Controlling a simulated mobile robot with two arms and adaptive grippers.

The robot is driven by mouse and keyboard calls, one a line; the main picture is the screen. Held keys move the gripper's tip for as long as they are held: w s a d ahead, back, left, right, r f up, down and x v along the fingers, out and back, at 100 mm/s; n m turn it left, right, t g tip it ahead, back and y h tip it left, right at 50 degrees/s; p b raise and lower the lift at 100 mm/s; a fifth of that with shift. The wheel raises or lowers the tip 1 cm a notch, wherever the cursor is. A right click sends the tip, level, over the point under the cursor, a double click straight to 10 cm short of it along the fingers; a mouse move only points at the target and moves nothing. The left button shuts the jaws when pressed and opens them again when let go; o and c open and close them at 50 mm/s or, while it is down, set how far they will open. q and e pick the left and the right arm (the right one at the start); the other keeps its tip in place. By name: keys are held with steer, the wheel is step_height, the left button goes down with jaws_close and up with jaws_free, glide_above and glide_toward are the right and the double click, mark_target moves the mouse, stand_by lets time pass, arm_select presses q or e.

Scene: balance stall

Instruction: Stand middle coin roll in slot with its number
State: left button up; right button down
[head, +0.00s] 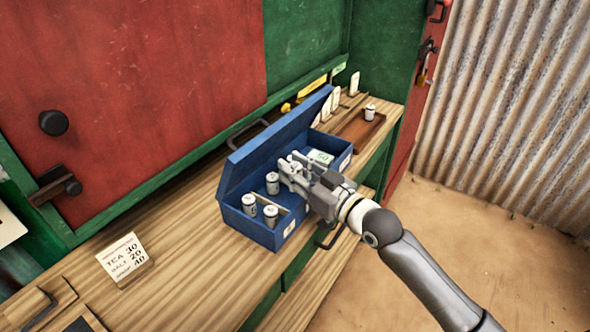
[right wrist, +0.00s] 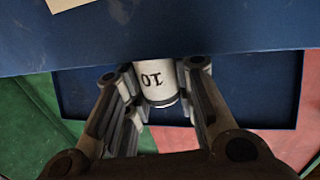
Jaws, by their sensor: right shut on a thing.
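My right gripper (head: 292,168) reaches over the open blue cash box (head: 262,237) on the wooden counter. In the right wrist view my gripper (right wrist: 158,88) is shut on a white coin roll (right wrist: 156,78). The roll's number 10 appears upside down there. In the head view the fingers mostly hide this roll. Three other coin rolls stand in the box's left part: one at the front left (head: 249,204), one at the front (head: 271,214) and one further back (head: 272,183). Small white labels (head: 289,228) are on the box front. My left gripper is out of view.
A brown wooden tray (head: 350,130) right of the box holds another roll (head: 370,112). A pale green note (head: 320,157) lies in the box's right part. The raised blue lid (head: 270,145) stands behind. A price sign (head: 125,258) stands left; the counter between is clear.

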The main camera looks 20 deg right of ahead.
steer(key=shift+f, duration=0.1)
steer(key=shift+f, duration=0.55)
steer(key=c, duration=1.2)
jaws_free()
steer(key=shift+r, duration=0.85)
steer(key=b+v, duration=0.1)
steer(key=v, duration=1.1)
steer(key=shift+f, duration=0.15)
